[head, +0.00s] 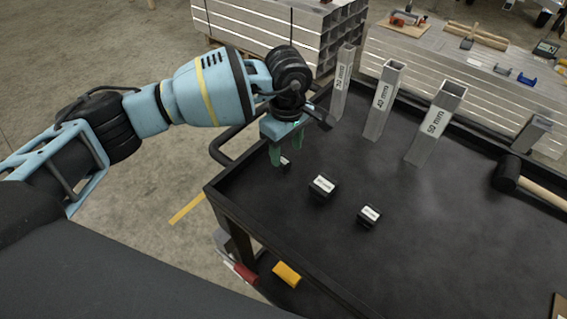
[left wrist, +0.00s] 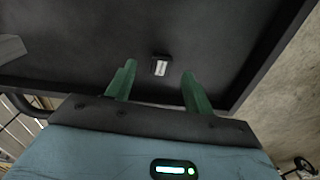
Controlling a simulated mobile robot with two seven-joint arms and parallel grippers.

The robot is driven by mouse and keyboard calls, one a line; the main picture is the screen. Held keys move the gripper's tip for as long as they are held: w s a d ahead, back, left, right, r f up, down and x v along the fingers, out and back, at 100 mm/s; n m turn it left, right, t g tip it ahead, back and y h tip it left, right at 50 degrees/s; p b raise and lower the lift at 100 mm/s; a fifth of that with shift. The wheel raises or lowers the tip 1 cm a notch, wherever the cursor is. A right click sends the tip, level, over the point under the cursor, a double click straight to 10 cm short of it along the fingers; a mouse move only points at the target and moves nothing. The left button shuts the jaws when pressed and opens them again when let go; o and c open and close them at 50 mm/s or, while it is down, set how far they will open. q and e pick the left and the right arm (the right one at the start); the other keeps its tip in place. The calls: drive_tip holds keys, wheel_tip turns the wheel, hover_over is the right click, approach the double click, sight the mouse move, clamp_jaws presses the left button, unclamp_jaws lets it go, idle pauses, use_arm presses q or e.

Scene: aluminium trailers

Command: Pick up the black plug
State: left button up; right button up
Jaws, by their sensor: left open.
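Three small black plugs with white labels sit on the black cart top. One black plug (head: 285,162) is right by my left gripper's fingertips and partly hidden by them. A larger plug (head: 323,188) and another plug (head: 369,216) stand further right, apart from the gripper. My left gripper (head: 286,153) is open, its green fingers pointing down. In the left wrist view, a plug (left wrist: 161,66) shows in the gap between the two fingertips (left wrist: 159,74), with no visible contact. My right gripper is not in view.
Three upright square aluminium tubes, labelled 32 mm (head: 340,85), 40 mm (head: 383,98) and 50 mm (head: 436,122), stand at the back of the cart (head: 440,230). A mallet (head: 508,173) lies at the right. The cart has a raised rim. Its front middle is clear.

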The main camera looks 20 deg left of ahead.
sight(284, 160)
use_arm(q)
drive_tip(key=f, duration=0.5)
drive_tip(key=shift+a+f, duration=0.1)
drive_tip(key=shift+a, duration=0.3)
drive_tip(key=c, duration=1)
drive_tip(key=shift+c, duration=0.2)
